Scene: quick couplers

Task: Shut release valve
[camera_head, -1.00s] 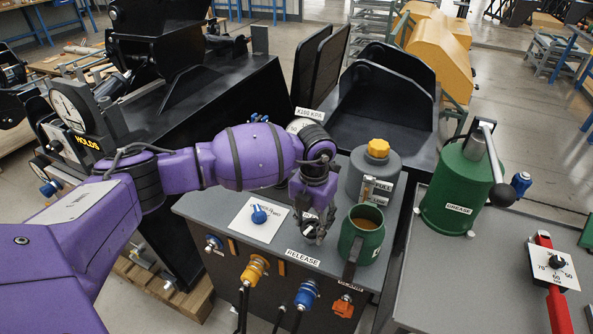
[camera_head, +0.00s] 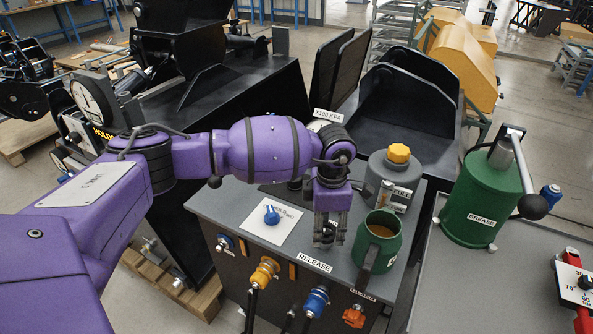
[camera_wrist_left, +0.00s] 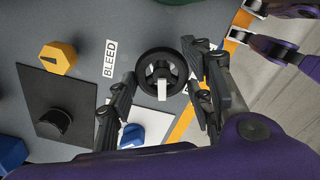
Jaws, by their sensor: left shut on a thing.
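My left gripper (camera_head: 330,228) points down at the grey panel top (camera_head: 215,197), just behind the RELEASE label (camera_head: 315,262). In the left wrist view, the left gripper (camera_wrist_left: 162,88) has its fingers on either side of a small black handwheel (camera_wrist_left: 148,60) with a pale mark, and is shut on it. A BLEED label (camera_wrist_left: 110,58) lies left of the wheel in that view. I cannot tell from the wheel alone whether the valve is open or shut. My right gripper (camera_wrist_left: 250,24) shows at the upper right of the wrist view, fingers apart.
A green mug (camera_head: 380,232) stands close right of my left gripper. A grey canister (camera_head: 393,180) with a yellow cap is behind it. A blue knob (camera_head: 271,215) on a white plate sits left. Blue and orange couplers line the front. A green grease pot (camera_head: 478,205) stands farther right.

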